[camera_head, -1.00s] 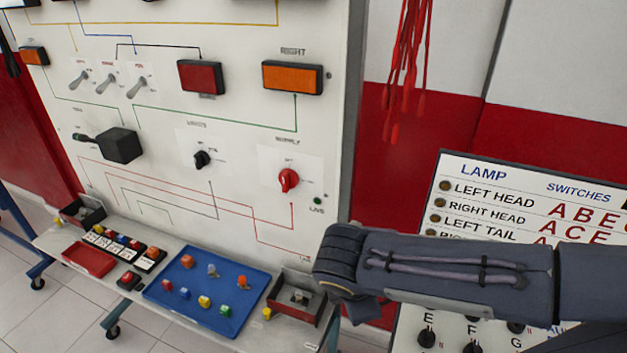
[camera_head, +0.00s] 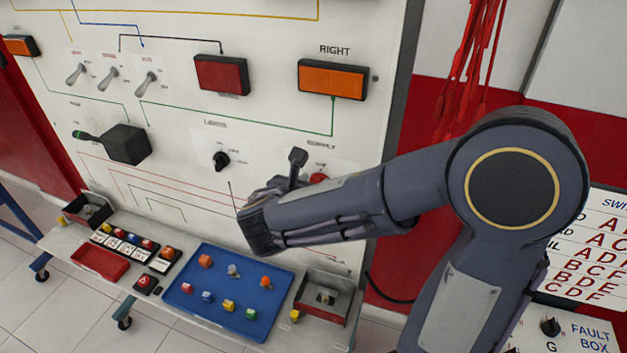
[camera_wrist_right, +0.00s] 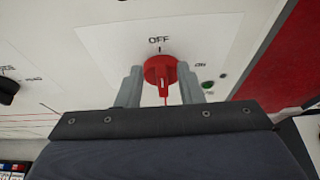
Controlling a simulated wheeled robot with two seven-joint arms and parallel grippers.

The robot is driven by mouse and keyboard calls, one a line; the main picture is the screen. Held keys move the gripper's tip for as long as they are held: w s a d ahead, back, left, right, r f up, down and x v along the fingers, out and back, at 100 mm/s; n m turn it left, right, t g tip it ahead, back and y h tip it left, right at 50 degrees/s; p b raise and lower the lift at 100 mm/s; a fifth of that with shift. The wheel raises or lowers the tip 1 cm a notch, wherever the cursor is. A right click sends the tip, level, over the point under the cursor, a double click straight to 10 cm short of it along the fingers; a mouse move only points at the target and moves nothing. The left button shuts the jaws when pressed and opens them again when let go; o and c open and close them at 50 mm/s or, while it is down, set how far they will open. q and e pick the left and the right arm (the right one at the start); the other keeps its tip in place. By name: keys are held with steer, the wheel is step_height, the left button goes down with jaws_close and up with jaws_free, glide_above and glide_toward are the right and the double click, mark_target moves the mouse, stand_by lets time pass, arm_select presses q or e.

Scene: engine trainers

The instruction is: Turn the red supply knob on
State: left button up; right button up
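The red supply knob (camera_wrist_right: 162,74) is on the white panel in the right wrist view, under the word OFF, with ON to its right. Its grip bar stands upright in line with OFF. My right gripper (camera_wrist_right: 160,79) is open, with one finger on each side of the knob. I cannot tell whether the fingers touch it. In the head view only part of the knob (camera_head: 319,178) shows, behind my right gripper (camera_head: 291,170) and forearm. My left gripper is not in view.
A black lights knob (camera_head: 221,160) is left of the supply knob. A green button (camera_wrist_right: 207,85) sits at its lower right. Below the panel, a shelf holds a blue tray (camera_head: 178,300) with several small coloured parts. Red cables (camera_head: 478,60) hang at the right.

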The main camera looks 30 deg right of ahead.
steer(key=shift+w+d+f, duration=0.1)
steer(key=shift+d, duration=0.1)
steer(key=shift+c, duration=0.2)
jaws_close()
